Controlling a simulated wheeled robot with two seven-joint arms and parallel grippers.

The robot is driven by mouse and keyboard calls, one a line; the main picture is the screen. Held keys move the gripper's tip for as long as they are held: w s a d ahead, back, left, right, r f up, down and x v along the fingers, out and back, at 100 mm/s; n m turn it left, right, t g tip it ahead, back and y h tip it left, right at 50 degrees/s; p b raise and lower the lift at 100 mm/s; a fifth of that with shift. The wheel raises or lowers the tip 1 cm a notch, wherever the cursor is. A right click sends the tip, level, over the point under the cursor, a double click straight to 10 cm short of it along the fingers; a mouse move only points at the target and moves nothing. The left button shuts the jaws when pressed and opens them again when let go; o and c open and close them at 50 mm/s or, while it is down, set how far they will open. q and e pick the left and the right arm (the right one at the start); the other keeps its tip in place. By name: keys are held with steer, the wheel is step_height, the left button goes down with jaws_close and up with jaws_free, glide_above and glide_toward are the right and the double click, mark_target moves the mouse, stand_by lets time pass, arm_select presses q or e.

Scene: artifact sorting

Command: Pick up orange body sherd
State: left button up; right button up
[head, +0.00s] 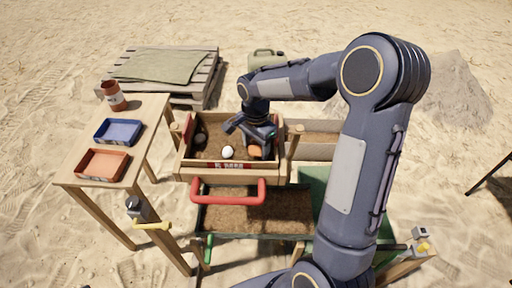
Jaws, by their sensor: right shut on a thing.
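An orange body sherd (255,151) shows at the right side of the wooden sieve box (205,173), just below my right gripper (253,144). My right gripper reaches down into the box and is shut on the orange sherd. Its fingers and wrist hide part of the sherd, and I cannot tell whether the sherd still touches the soil. A white round piece (227,152) and a dark piece (200,138) lie on the soil in the same box. My left gripper is not in view.
A wooden side table (152,112) at left holds a blue tray (118,141), an orange tray (102,177) and a reddish jar (114,96). The box has raised walls and a red front handle (228,200). A pallet (200,85) stands behind.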

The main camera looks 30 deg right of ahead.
mark_target(256, 152)
steer(key=shift+r, duration=0.45)
steer(key=r, duration=0.2)
steer(key=shift+s+a+r, duration=0.1)
steer(key=shift+s+r, duration=0.1)
steer(key=shift+r, duration=0.1)
steer(key=s+a+r+b, duration=0.1)
steer(key=s+a+r, duration=0.5)
steer(key=s+r, duration=0.3)
steer(key=s, duration=0.3)
steer(key=shift+s, duration=0.15)
